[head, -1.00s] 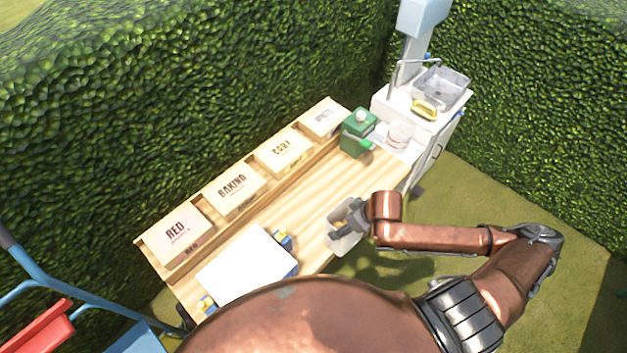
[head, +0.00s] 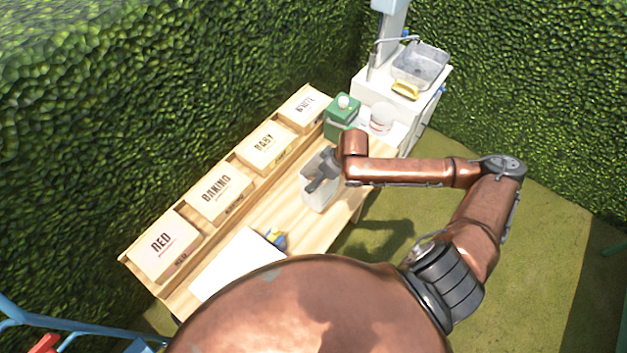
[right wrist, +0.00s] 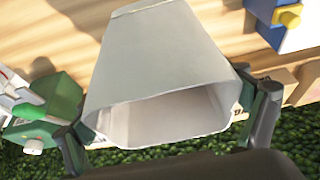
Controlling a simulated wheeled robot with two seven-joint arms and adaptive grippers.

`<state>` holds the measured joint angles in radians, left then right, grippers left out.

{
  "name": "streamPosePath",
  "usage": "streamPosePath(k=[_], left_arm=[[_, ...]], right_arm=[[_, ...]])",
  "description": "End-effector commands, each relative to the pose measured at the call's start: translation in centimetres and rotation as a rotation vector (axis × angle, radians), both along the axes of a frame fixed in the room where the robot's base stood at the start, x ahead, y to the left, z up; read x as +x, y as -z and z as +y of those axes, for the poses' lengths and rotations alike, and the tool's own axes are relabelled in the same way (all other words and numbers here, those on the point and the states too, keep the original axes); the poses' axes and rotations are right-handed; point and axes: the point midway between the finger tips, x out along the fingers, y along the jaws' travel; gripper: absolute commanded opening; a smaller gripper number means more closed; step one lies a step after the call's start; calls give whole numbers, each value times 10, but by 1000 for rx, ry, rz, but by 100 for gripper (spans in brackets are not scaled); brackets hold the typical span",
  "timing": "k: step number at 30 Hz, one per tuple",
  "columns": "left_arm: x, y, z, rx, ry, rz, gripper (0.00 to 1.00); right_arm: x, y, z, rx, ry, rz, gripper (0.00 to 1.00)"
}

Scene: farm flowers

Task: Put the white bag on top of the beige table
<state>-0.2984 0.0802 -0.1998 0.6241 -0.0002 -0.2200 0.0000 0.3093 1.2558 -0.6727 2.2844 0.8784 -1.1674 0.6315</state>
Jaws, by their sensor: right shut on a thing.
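The white bag (head: 318,199) is held by my right gripper (head: 322,172) over the front right part of the beige wooden table (head: 283,212). In the right wrist view the bag (right wrist: 165,65) fills the middle, its open mouth toward the camera. The gripper's dark fingers (right wrist: 168,128) are on both sides of the mouth. I cannot tell whether the bag's bottom touches the tabletop. My left gripper is not in view.
Several labelled boxes, such as RED (head: 163,247), line the table's back. A white panel (head: 232,265) and a blue-yellow item (head: 276,238) lie at left. A green container (head: 341,118) and a white canister (head: 381,118) stand beyond, near a sink (head: 420,66).

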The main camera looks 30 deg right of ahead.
Motion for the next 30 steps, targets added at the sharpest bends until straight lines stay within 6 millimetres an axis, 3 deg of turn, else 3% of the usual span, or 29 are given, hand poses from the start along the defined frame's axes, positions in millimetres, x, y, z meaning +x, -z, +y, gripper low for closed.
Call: streamPosePath(k=[4, 9, 18, 23, 30], left_arm=[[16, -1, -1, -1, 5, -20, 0], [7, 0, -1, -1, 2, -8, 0], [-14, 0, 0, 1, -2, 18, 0], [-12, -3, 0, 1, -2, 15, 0], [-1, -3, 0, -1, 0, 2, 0]], right_arm=[[22, 27, 1, 3, 1, 0, 33], [37, 45, 1, 2, -1, -1, 33], [45, 64, 1, 1, -1, 2, 33], [45, 84, 1, 0, -1, 0, 33], [45, 87, 1, 1, -2, -2, 33]])
